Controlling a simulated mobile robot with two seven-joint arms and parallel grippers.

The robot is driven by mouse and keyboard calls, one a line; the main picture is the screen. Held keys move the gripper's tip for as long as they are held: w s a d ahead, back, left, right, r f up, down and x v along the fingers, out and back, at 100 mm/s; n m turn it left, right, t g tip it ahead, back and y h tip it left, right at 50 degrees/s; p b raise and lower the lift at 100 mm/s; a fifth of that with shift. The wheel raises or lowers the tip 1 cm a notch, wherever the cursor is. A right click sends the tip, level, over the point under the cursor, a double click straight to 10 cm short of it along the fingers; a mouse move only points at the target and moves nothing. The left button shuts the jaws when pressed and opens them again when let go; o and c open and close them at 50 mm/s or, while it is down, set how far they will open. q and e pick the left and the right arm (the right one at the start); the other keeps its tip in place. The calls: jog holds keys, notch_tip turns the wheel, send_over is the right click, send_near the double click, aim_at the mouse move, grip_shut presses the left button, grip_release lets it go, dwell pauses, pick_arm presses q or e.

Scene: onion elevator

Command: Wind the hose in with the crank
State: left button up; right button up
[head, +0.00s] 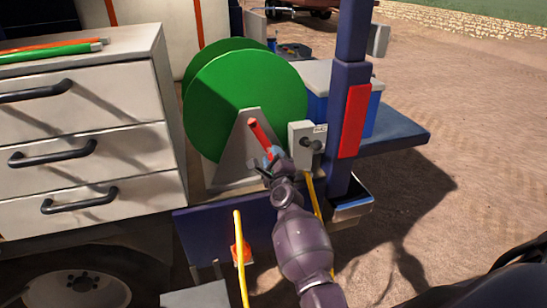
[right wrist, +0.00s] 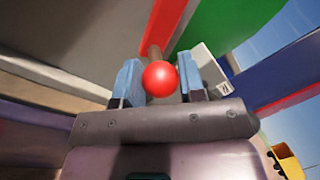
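The crank's red arm (head: 260,134) runs from the hub of the green reel (head: 232,95) down and right to my right gripper (head: 268,163). In the right wrist view the crank's round red knob (right wrist: 160,78) sits between the two blue fingertips (right wrist: 160,84), filling the gap with a finger close on each side. The red arm also shows behind it (right wrist: 166,24). My right gripper looks closed around the knob. A yellow hose-like length (head: 311,192) hangs below the grey box; its link to the reel is hidden. My left gripper is not in view.
A grey triangular stand (head: 232,158) bears the reel. A drawer cabinet (head: 95,95) stands to the left. A grey box (head: 299,133) and a blue post (head: 347,75) with a red panel stand close right. Open ground lies right.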

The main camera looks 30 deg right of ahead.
jog(key=o, duration=0.4)
jog(key=shift+c, duration=0.2)
